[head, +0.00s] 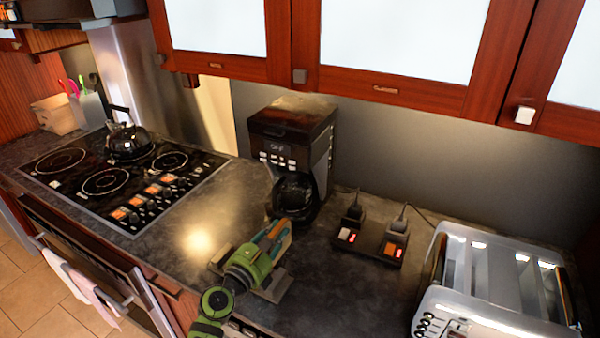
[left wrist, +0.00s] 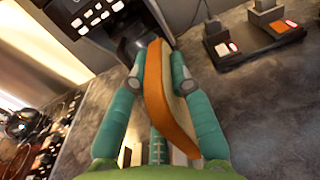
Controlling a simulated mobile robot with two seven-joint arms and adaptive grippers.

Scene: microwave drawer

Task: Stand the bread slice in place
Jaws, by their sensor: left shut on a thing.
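My left gripper (head: 277,236) is over the dark counter in front of the coffee maker. It is shut on the bread slice (head: 268,240), which shows as a thin brown edge between the teal fingers. In the left wrist view the gripper (left wrist: 158,82) has one finger on each side of the bread slice (left wrist: 168,108). The slice is seen nearly edge-on, with orange-brown crust and a strip of pale face. The toaster (head: 490,285) stands at the lower right, apart from the gripper, with long slots in its top. My right gripper is not in view.
The coffee maker (head: 292,155) stands close behind the gripper. A switched power strip (head: 370,243) with two plugs lies between it and the toaster. A grey metal piece (head: 272,287) is beside my gripper, partly hidden. The stove (head: 125,180) with a kettle (head: 128,142) is at left.

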